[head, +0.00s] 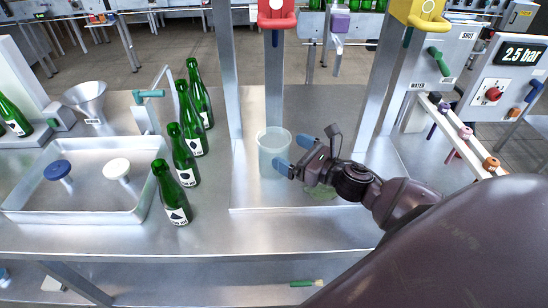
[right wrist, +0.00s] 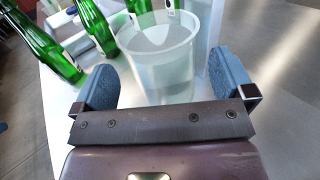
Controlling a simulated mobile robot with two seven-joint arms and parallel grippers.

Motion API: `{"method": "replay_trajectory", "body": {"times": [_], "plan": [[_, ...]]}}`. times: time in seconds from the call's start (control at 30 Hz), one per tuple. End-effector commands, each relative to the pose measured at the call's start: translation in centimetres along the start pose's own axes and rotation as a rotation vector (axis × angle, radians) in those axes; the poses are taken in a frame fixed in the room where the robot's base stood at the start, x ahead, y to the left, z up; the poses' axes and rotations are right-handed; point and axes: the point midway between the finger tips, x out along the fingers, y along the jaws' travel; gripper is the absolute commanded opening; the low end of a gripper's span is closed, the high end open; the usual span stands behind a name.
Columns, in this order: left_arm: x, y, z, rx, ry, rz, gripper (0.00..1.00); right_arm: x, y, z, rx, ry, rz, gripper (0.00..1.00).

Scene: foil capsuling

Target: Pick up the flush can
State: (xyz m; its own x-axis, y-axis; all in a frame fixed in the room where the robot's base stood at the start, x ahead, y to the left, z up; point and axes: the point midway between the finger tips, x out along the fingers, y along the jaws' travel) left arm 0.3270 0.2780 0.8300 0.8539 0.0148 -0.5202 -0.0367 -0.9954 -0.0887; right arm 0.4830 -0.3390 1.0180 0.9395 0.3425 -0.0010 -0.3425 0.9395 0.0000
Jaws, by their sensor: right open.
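The flush can is most likely the clear, pale, open-topped container (head: 273,152), which stands upright on the metal bench below the red-topped column. In the right wrist view the same can (right wrist: 158,66) shows large ahead of the palm, its near wall at the opening between the two fingers. My right gripper (head: 294,154) is open, with blue finger pads, and comes to the can from the right. In the right wrist view my right gripper (right wrist: 163,82) has one pad on each side of the can, with gaps visible. My left gripper is not in view.
Several green bottles (head: 177,192) stand left of the can. A metal tray (head: 100,205) holds a blue-topped and a white-topped piece. A funnel (head: 88,98) stands behind it. Metal posts (head: 225,60) rise beside the can. A valve panel (head: 440,60) is at right. The bench front is clear.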

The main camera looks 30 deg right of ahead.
Motion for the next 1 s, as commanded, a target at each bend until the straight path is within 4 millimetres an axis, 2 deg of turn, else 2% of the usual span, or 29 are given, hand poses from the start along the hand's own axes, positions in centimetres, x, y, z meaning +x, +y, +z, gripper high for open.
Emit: {"method": "replay_trajectory", "body": {"times": [0.33,0.5,0.7,0.77,0.9,0.97,1.0], "plan": [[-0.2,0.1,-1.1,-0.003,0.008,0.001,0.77,4.2,-0.1,-0.6,0.001,-0.003,0.001,1.00],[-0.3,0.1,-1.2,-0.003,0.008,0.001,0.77,4.9,0.0,-0.7,0.000,-0.001,0.001,1.00],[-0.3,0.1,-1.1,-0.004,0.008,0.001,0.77,4.9,0.0,-0.7,0.000,-0.001,0.001,1.00],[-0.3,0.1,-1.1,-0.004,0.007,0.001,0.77,4.9,0.0,-0.7,0.000,-0.001,0.001,0.92],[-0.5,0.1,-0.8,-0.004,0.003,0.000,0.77,4.9,0.0,-0.7,0.000,-0.001,0.001,0.71],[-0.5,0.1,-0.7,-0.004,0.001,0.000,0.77,4.9,0.0,-0.7,0.000,-0.001,0.001,0.63],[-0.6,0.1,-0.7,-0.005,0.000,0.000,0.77,4.9,0.0,-0.7,0.000,-0.001,0.001,0.63]]}}
